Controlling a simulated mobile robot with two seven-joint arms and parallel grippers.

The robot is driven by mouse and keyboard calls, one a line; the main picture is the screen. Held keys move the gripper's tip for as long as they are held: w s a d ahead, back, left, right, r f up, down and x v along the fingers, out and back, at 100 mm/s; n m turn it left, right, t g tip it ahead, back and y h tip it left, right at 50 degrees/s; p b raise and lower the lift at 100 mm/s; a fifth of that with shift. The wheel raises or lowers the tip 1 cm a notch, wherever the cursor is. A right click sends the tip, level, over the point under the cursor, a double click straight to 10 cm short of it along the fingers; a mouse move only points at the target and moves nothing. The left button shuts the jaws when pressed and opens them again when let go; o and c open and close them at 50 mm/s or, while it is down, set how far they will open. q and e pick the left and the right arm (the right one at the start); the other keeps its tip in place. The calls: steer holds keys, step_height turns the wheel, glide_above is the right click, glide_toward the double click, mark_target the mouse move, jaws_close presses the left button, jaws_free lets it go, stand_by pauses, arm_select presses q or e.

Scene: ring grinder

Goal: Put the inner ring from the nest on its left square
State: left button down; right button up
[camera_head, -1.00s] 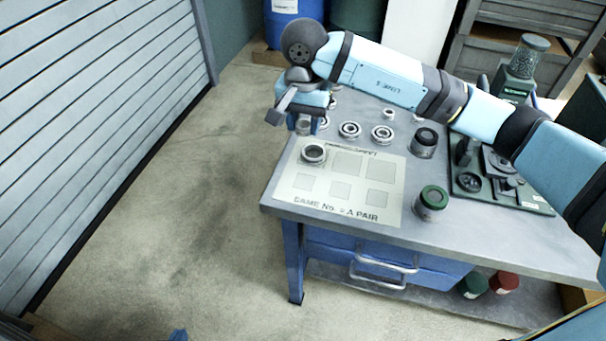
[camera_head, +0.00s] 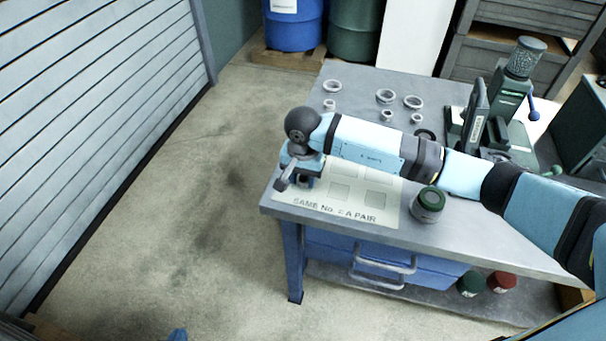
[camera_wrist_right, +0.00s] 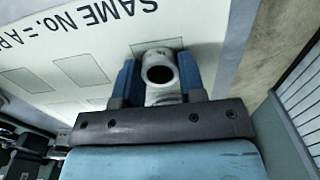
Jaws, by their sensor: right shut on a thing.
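My right gripper (camera_head: 302,181) is low over the front-left part of the white sheet (camera_head: 391,217) on the bench. In the right wrist view its two blue fingers (camera_wrist_right: 159,82) are shut on a small pale metal ring, the inner ring (camera_wrist_right: 158,70). The ring is in front of a grey printed square (camera_wrist_right: 172,44), the left one of the front row. I cannot tell whether it touches the sheet. In the head view the gripper hides the ring and that square. A blue tip (camera_head: 178,335) at the bottom edge may be my left gripper; its jaws are not visible.
Several loose rings (camera_head: 385,96) lie on the back of the bench. A green-lidded jar (camera_head: 429,204) stands at the sheet's right edge. A green machine (camera_head: 510,110) is at the back right. My right arm covers the bench's middle. The floor (camera_head: 190,190) at left is clear.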

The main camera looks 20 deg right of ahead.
steer(key=shift+f, duration=0.1)
steer(key=o, duration=0.9)
steer(key=shift+o, duration=0.2)
steer(key=shift+r, duration=0.45)
step_height(320, 180, up, 12)
steer(key=b, duration=0.1)
steer(key=shift+f, duration=0.25)
